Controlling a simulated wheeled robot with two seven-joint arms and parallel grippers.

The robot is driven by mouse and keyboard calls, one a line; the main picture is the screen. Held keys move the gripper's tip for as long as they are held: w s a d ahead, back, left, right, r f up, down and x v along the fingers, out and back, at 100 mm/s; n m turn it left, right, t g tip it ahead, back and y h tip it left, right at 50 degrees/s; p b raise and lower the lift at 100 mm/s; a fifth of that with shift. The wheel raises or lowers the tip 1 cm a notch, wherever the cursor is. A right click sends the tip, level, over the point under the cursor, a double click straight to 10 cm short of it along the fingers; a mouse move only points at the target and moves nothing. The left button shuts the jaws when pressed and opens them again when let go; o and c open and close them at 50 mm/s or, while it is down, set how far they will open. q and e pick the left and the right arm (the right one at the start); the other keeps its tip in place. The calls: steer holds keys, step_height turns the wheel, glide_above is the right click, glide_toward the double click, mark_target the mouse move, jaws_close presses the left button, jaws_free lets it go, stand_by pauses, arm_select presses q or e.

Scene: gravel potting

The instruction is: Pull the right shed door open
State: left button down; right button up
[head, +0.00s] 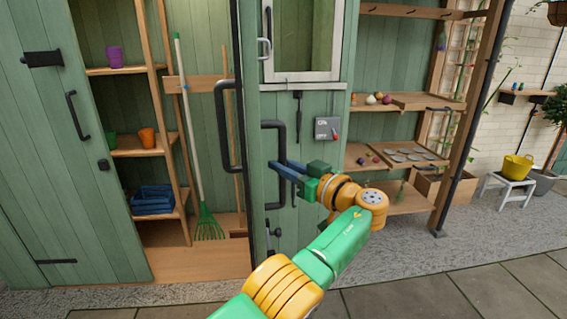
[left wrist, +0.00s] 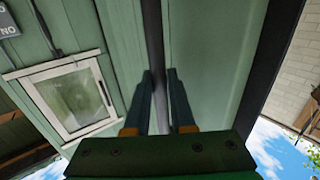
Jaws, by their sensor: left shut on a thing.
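The right shed door (head: 254,130) is a green plank panel near the middle of the head view, apparently turned steeply to the camera. One black bar handle (head: 219,125) stands out left of its edge and another black handle (head: 267,195) lies to the right. My left gripper (head: 276,169) is at the right-hand handle, its blue fingers shut on it. In the left wrist view the handle's dark bar (left wrist: 153,45) runs between the fingertips (left wrist: 158,82), in front of green boards. My right gripper is not in view.
The left shed door (head: 50,150) stands at the left. The open shed interior holds shelves, pots, a green rake (head: 208,225) and a blue crate (head: 153,198). A white-framed window (head: 283,76) is above my left gripper. Open shelving, a white stool (head: 507,183) and paving lie right.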

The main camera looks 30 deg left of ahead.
arm_select(q)
steer(key=shift+r, duration=0.1)
steer(key=c, duration=0.8)
jaws_free()
steer(key=shift+a, duration=0.15)
steer(key=shift+o, duration=0.2)
steer(key=shift+w+a+f, duration=0.1)
steer(key=shift+a+f, duration=0.05)
steer(key=shift+f, duration=0.05)
steer(key=v, duration=0.7)
steer(key=shift+p, duration=0.45)
